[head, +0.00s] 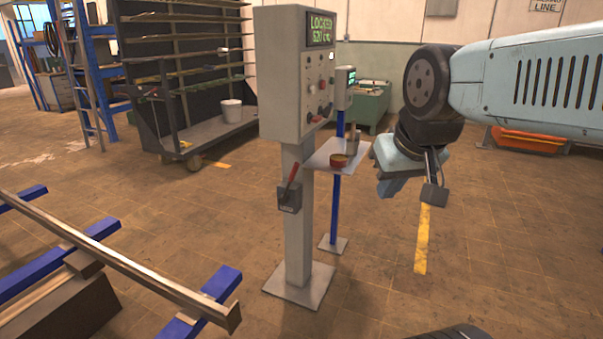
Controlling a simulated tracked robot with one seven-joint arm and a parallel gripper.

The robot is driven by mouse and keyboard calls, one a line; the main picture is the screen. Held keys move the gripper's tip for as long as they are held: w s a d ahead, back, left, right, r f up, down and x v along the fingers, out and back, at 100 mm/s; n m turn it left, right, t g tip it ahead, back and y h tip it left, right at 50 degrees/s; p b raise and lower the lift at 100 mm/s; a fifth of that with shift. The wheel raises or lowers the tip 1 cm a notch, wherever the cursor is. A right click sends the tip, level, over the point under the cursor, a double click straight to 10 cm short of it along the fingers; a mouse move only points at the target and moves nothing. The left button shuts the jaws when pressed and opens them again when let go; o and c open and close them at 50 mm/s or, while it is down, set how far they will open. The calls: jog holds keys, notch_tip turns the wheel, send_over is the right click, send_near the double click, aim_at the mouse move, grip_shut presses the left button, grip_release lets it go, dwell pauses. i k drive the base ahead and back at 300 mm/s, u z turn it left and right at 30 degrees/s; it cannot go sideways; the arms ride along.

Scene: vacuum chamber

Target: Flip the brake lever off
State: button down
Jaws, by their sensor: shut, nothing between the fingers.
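The brake lever (292,174) has a red handle tilted up and to the right. It comes out of a small grey switch box (290,198) on the post of the grey control pedestal. The pedestal's control box (285,85) has a green display reading "LOCKED" with a blurred second line, and several knobs and buttons below. My gripper (388,189) hangs to the right of the pedestal, apart from the lever, with its fingers pointing down. It looks shut and empty; the gap between the fingers is hard to see.
A small grey shelf (322,152) holding a reddish cup (338,160) juts between the pedestal and my gripper. Long rails on blue supports (223,284) lie at the lower left. The floor at front right is open.

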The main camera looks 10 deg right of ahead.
aim_at(285, 198)
jog(key=z, duration=0.05)
jog(key=i, duration=0.9)
jog(key=u, duration=0.1)
